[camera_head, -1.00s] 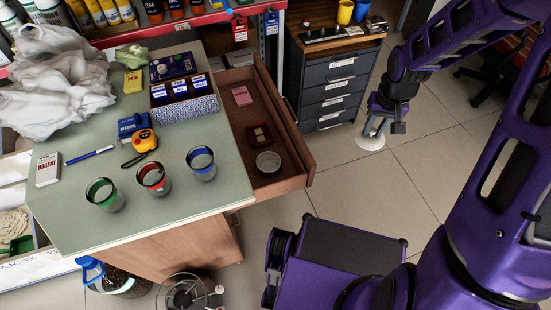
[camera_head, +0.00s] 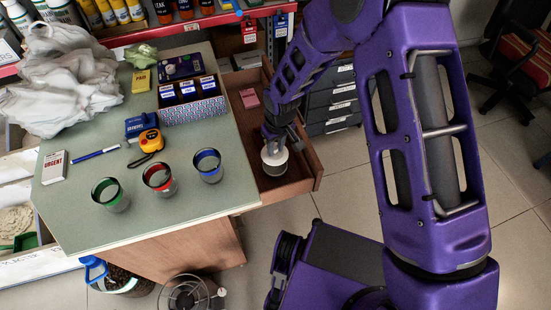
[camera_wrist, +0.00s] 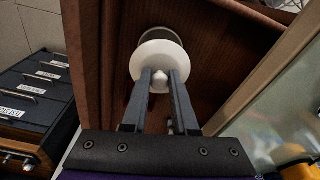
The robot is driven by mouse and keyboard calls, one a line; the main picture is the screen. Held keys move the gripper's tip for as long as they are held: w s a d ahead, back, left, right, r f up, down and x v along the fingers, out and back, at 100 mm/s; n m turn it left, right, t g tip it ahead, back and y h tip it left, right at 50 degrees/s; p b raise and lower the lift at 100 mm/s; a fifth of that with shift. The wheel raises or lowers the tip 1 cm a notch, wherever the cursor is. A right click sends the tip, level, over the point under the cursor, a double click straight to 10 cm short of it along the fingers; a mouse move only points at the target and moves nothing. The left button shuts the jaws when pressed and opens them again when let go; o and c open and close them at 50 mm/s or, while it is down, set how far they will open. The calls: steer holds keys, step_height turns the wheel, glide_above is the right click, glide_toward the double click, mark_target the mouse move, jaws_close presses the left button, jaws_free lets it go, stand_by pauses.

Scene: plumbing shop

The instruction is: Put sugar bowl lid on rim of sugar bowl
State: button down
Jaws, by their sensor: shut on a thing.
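The white sugar bowl lid (camera_head: 274,154) is a round disc with a small knob. My gripper (camera_head: 276,134) is shut on its knob, which also shows between the fingertips in the wrist view (camera_wrist: 159,80). The lid is roughly level, over the sugar bowl (camera_head: 274,169) in the open drawer. The bowl is grey and round, and the lid hides most of its opening. In the wrist view the bowl (camera_wrist: 157,32) shows past the lid's far edge. I cannot tell whether the lid touches the rim.
The drawer (camera_head: 300,185) has raised wooden walls close around the bowl and holds a pink box (camera_head: 249,98). The green worktop (camera_head: 140,215) with three cups is just left. A dark drawer cabinet (camera_head: 332,100) stands behind.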

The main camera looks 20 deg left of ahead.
mark_target(276, 154)
steer(key=shift+f+b, duration=0.7)
steer(key=shift+f, duration=2.2)
steer(key=c, duration=0.7)
jaws_free()
steer(key=shift+r+p, duration=0.45)
steer(key=r, duration=0.4)
steer(key=r+p, duration=0.1)
steer(key=r, duration=0.3)
steer(key=s+d+r, duration=0.1)
steer(key=r, duration=0.2)
steer(key=shift+d+r+p, duration=0.1)
steer(key=shift+r+p, duration=0.2)
steer(key=shift+r, duration=0.1)
